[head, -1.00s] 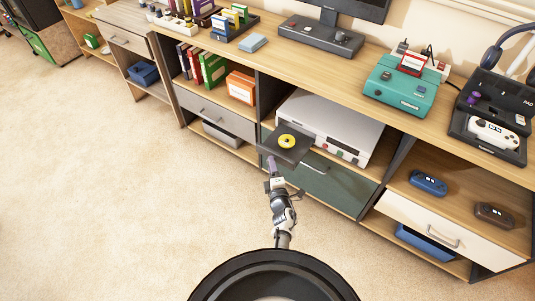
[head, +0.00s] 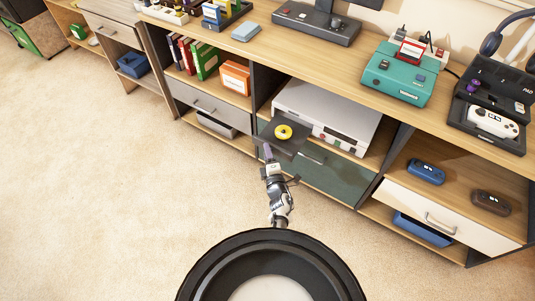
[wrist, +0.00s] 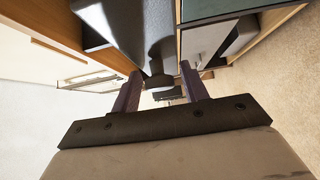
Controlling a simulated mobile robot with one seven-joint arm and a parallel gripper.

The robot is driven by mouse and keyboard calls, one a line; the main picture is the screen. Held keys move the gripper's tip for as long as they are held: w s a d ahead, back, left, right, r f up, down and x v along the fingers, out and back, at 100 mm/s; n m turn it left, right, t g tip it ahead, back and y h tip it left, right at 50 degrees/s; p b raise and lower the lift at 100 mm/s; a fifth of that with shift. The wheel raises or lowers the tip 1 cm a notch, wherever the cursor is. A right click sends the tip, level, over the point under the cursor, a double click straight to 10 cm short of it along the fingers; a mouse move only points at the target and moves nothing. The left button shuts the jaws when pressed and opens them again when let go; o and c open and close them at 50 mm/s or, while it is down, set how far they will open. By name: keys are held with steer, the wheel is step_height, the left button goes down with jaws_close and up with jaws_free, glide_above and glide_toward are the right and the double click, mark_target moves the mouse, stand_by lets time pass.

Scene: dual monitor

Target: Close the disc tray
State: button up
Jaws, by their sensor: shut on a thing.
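The white disc player (head: 325,112) stands on an open shelf under the desk top. Its black disc tray (head: 290,149) sticks out of the left part of its front, with a yellow disc (head: 283,132) lying on it. My gripper (head: 267,151) is at the tray's front left edge, in front of the player. In the wrist view, my gripper's two purple-grey fingers (wrist: 161,75) stand on either side of a dark grey part, and they are shut on the tray's edge. The exact contact is hard to see.
A dark green drawer front (head: 322,170) is below the player. A shelf with books (head: 205,62) and an orange box (head: 235,78) is to the left. A white drawer (head: 430,214) is to the right. The carpet (head: 100,180) in front is clear.

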mark_target(289, 125)
steer(key=w+d+b, duration=0.2)
steer(key=w, duration=0.2)
steer(key=w+d+b, duration=0.2)
steer(key=w+d, duration=0.1)
steer(key=w, duration=0.2)
steer(key=w+d+b, duration=0.2)
steer(key=w, duration=0.2)
steer(key=shift+w+d+f, duration=0.1)
steer(key=shift+w+d, duration=0.1)
steer(key=shift+d, duration=0.15)
steer(key=shift+w+d+b, duration=0.2)
steer(key=shift+w+b, duration=0.1)
steer(key=shift+w, duration=0.1)
steer(key=shift+r, duration=0.3)
steer(key=shift+w, duration=0.1)
steer(key=shift+d, duration=0.1)
steer(key=o, duration=1)
steer(key=shift+o, duration=0.2)
steer(key=shift+f, duration=0.1)
